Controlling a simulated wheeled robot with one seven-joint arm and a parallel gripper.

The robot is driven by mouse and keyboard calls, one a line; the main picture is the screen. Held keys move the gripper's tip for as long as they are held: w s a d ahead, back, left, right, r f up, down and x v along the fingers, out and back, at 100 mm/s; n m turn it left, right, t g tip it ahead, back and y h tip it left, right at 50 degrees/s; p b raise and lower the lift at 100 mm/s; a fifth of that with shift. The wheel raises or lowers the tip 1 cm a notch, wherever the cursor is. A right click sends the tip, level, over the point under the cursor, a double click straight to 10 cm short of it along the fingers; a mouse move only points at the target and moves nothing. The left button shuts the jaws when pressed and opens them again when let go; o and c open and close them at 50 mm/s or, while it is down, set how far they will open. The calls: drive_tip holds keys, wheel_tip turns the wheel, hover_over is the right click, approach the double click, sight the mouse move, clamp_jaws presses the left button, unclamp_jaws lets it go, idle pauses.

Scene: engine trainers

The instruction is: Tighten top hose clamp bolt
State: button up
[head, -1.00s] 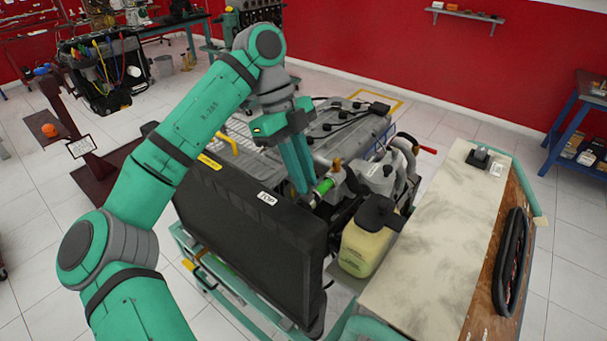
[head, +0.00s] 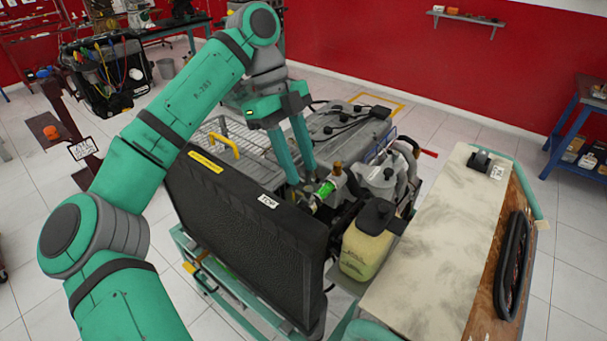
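The engine trainer (head: 345,130) stands in front of me with a black radiator (head: 245,225) at its near side. A short hose with a bright green band (head: 326,188) sits behind the radiator's top edge, near a brass-coloured fitting (head: 338,168). The top hose clamp and its bolt are too small to make out. My gripper (head: 302,176) points down just left of the green band, above and behind the radiator top. Its two long teal fingers are apart with a gap between them. I see nothing held. Whether the fingertips touch the hose cannot be told.
A yellowish fluid bottle (head: 366,243) stands right of the radiator. A marble-patterned panel (head: 440,235) lies along the trainer's right side. A wire guard (head: 225,140) is left of my gripper. A blue shelf table (head: 578,130) stands at the far right.

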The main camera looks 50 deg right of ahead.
drive_tip(key=v, duration=0.7)
drive_tip(key=shift+d, duration=0.15)
idle(0.4)
